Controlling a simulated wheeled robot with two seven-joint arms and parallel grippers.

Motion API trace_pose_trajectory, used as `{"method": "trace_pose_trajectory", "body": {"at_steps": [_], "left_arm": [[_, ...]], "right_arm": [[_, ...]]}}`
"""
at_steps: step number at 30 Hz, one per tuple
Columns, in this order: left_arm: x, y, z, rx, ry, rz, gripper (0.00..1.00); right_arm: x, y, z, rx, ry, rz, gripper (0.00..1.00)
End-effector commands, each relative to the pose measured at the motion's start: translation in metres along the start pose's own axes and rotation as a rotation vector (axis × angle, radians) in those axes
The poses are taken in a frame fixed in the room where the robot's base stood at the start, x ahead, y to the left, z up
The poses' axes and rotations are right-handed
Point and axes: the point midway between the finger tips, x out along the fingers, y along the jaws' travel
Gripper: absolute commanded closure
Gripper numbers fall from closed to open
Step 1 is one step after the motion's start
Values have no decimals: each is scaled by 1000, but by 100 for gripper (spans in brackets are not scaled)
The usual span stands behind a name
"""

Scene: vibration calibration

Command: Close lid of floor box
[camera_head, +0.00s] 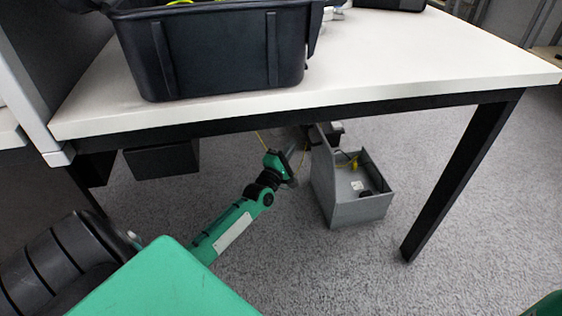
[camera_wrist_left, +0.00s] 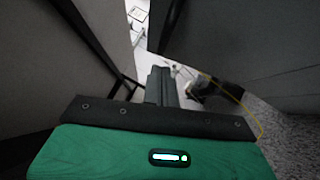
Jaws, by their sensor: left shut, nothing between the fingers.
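The grey floor box (camera_head: 362,211) stands on the carpet under the table. Its top is open, and a cable and small items show inside. Its lid (camera_head: 322,178) appears to stand raised along the box's left side. My left arm reaches under the table from the left. My left gripper (camera_head: 304,133) is beside the raised lid on its left, partly hidden by the table's edge. In the left wrist view the left gripper (camera_wrist_left: 163,84) is shut and empty, with grey panels on both sides. I cannot tell whether it touches the lid. My right gripper is not in view.
A white table (camera_head: 420,55) with a black frame and leg (camera_head: 460,175) stands over the box. A black bin (camera_head: 212,50) sits on it. A dark box (camera_head: 163,159) is under the table at left. A yellow cable (camera_wrist_left: 240,103) runs near the gripper. Carpet right of the box is clear.

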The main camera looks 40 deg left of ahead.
Motion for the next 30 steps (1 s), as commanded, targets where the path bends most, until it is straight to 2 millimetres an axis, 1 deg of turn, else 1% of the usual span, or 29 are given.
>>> {"method": "trace_pose_trajectory", "body": {"at_steps": [1, 7, 20, 25, 30], "left_arm": [[4, -2, 5, -4, 1, 2, 100], [15, -1, 16, -1, 1, 0, 100], [17, 0, 18, 2, 0, -1, 100], [20, 3, 20, 12, 0, -11, 100], [27, 8, 28, 39, 0, -40, 100]], "right_arm": [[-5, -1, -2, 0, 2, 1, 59], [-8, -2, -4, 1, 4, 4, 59], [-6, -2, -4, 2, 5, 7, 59], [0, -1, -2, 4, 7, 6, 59], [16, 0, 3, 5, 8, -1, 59]]}}
